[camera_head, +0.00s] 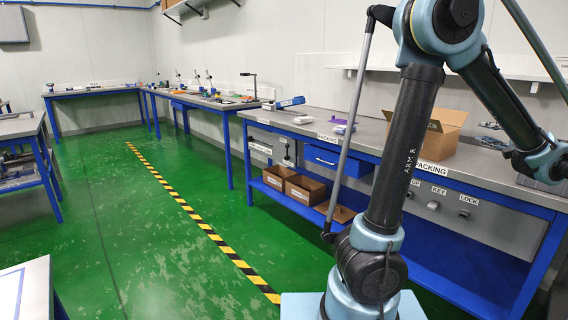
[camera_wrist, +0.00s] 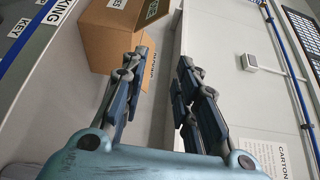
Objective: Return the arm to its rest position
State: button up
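My gripper (camera_wrist: 163,60) shows in the wrist view with its two dark fingers apart. Nothing is held in the gap between them, so it is open and empty. An open cardboard box (camera_wrist: 105,42) lies beyond the left finger in the wrist view. In the head view my arm rises in the foreground, bends at the top and comes down at the right edge, over the packing bench (camera_head: 340,135). I cannot make out the fingers there. The cardboard box (camera_head: 442,140) stands on that bench, behind my arm and left of its wrist.
Brown bins (camera_head: 305,190) sit on the bench's lower shelf. A blue drawer (camera_head: 325,160) hangs under the top. A wall shelf (camera_head: 400,70) runs above. Another bench (camera_head: 195,100) with tools stands farther back. The green floor (camera_head: 150,240) with its striped line (camera_head: 195,215) is clear.

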jog(key=w+a+f+n+g+y, duration=0.1)
jog(key=w+a+f+n+g, duration=0.2)
jog(key=a, duration=0.6)
jog(key=w+a+f+g+y, duration=0.2)
jog(key=w+a, duration=0.4)
jog(key=a, duration=0.3)
jog(key=s+a+f+n+g, duration=0.1)
jog(key=a+f+n+g, duration=0.15)
jog(key=a, duration=0.55)
jog(key=s+a+f+n+g, duration=0.1)
jog(key=a+f+g, duration=0.15)
jog(key=a, duration=0.55)
jog(key=s+a+f+n+g+h, duration=0.2)
jog(key=s+a+f+n+g, duration=0.2)
jog(key=s+a+f, duration=0.65)
jog(key=s+a+f+n+g+h, duration=0.1)
jog(key=s+a+f+n+h, duration=0.1)
jog(key=s+f+n+h, duration=0.2)
jog(key=shift+s+a+f+n, duration=0.4)
jog(key=shift+s+f+n, duration=0.45)
jog(key=shift+s+f, duration=1.2)
jog(key=shift+s+r, duration=0.45)
jog(key=shift+r, duration=0.05)
